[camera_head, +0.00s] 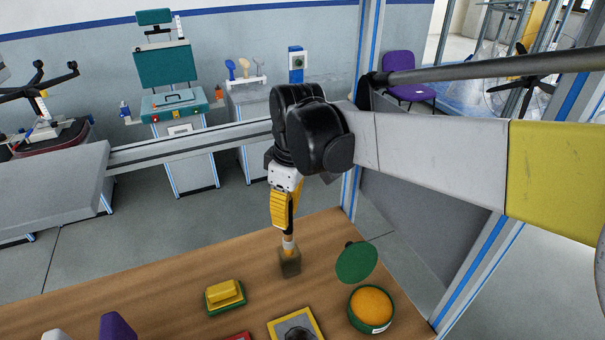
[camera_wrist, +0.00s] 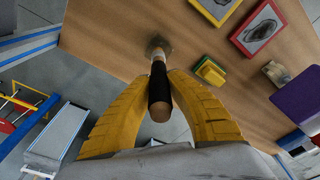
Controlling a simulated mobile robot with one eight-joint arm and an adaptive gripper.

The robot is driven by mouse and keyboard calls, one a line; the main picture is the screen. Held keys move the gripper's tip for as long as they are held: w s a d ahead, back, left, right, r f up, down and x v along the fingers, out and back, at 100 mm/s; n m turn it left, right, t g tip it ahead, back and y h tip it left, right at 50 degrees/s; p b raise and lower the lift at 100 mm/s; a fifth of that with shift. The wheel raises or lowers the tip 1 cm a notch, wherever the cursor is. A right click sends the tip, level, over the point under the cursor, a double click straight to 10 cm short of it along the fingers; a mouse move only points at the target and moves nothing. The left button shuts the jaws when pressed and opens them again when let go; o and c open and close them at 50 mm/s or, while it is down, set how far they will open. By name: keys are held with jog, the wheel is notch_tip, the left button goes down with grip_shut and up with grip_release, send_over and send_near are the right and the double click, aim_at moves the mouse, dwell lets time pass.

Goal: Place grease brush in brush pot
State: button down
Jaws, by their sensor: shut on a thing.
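My gripper (camera_head: 283,215) points down over the wooden table. It is shut on the black handle of the grease brush (camera_wrist: 159,88), with the handle's wooden end towards the wrist camera. The brush also shows below the fingers in the head view (camera_head: 288,241), roughly upright. At its lower end is a squarish grey-brown block (camera_head: 289,263) at the table top. I cannot tell whether this block is the bristles or the brush pot around them. No other brush pot can be made out.
An open green tin of orange grease (camera_head: 371,308) and a green disc (camera_head: 356,262) are to the right. A yellow-and-green block (camera_head: 225,296) lies left. A yellow-framed tray (camera_head: 295,323) and a purple object (camera_head: 117,327) are nearer. Bare table (camera_head: 180,280) lies left of the brush.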

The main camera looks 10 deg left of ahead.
aim_at(291, 196)
notch_tip(291, 196, down, 6)
jog(key=shift+s+d+f+b, duration=0.1)
jog(key=shift+f+b, duration=0.1)
jog(key=shift+b, duration=0.9)
jog(key=shift+r, duration=0.1)
jog(key=c, duration=1.4)
grip_release()
jog(key=r+p, duration=0.1)
jog(key=r, duration=0.3)
jog(key=r+p, duration=0.2)
jog(key=r, duration=0.2)
jog(key=d+r+p, duration=0.1)
jog(key=r, duration=0.3)
jog(key=shift+d, duration=0.1)
jog(key=shift+s+f, duration=0.1)
